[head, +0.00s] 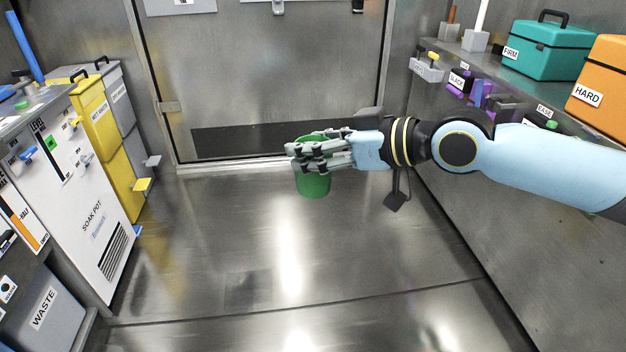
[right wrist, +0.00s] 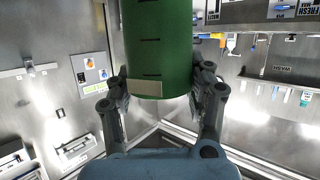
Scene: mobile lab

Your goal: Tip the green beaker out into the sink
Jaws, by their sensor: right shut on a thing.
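The green beaker (head: 314,184) is in my right gripper (head: 318,152), held upright in the air over the open floor in the middle of the head view. In the right wrist view the green beaker (right wrist: 158,50) shows dark marks and a pale label near its base. The fingers of my right gripper (right wrist: 162,88) close on it from both sides. What is inside the beaker cannot be seen. No sink can be made out in either view. My left gripper is not in view.
A grey WASTE bin (head: 45,305) is at the lower left. A shelf on the right holds a teal box (head: 545,52) and an orange box (head: 600,80). The middle floor is clear.

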